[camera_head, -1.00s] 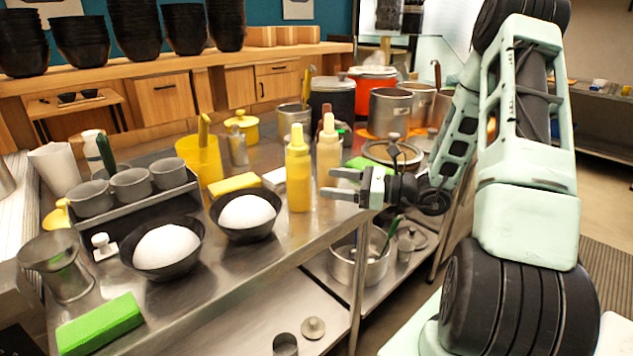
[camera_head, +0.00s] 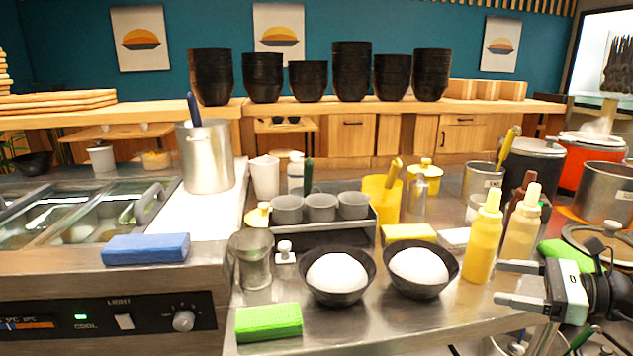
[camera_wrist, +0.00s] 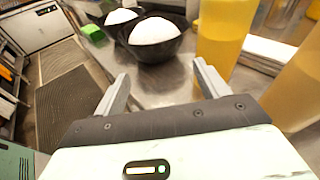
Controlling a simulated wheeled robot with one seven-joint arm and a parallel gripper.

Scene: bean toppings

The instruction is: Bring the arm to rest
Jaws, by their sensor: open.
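My gripper (camera_head: 507,283) is at the lower right of the head view, with its fingers pointing left near the front edge of the steel counter. It is open and nothing lies between its fingers. In the wrist view my gripper (camera_wrist: 160,88) shows two spread fingers, with a black bowl of white rice (camera_wrist: 155,35) beyond them and a yellow bottle (camera_wrist: 225,35) beside the right finger. The head view shows this rice bowl (camera_head: 420,268) and a second one (camera_head: 340,276) to the left of the gripper. Most of my arm is outside the head view.
Yellow (camera_head: 484,240) and cream (camera_head: 520,228) squeeze bottles stand just behind my gripper. A green sponge (camera_head: 268,322) lies at the counter's front, a blue one (camera_head: 146,248) at left. Pots (camera_head: 604,190) stand at right. The floor (camera_wrist: 60,110) left of the counter is open.

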